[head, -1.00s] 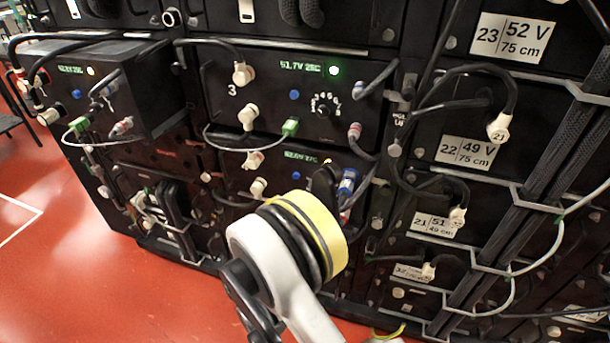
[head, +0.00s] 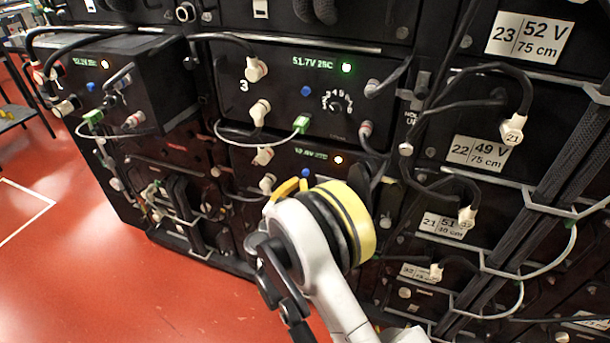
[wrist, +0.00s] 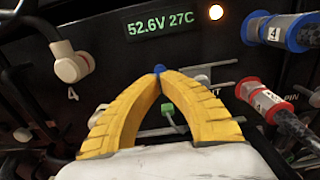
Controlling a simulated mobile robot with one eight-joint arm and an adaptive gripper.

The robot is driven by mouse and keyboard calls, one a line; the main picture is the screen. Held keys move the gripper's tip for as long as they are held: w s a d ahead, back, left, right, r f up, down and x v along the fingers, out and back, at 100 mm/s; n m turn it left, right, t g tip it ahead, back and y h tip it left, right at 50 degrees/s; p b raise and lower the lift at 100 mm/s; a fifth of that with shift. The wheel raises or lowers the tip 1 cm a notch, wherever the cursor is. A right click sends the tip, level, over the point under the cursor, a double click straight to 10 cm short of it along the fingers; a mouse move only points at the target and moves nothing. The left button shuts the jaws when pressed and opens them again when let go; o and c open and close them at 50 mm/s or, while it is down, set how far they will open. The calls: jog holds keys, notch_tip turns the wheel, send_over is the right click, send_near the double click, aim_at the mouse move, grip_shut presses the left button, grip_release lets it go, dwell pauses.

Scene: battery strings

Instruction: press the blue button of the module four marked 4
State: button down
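Module four is the black panel with the green readout "52.6V 27C" (wrist: 163,24) and a lit orange lamp (wrist: 216,12); the mark 4 (wrist: 73,95) is under a white plug at its left. In the head view the module (head: 310,154) sits below module 3. Its blue button (wrist: 159,68) shows just beyond my fingertips in the wrist view, mostly covered by them. It also shows in the head view (head: 305,173), just above a yellow finger. My gripper (wrist: 159,75) has its yellow fingertips together, with nothing held. I cannot tell whether the tips touch the button.
Blue and red cable plugs (wrist: 285,32) stick out at the right of the panel. A white plug (wrist: 70,64) is at the left. A green plug (wrist: 170,112) shows between the fingers. Module 3 (head: 318,62) above has its own blue button.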

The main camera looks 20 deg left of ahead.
jog(key=shift+w+d, duration=0.15)
jog(key=shift+w, duration=2.05)
jog(key=shift+s, duration=0.1)
send_near(305, 174)
jog(key=shift+w, duration=0.75)
dwell(0.4)
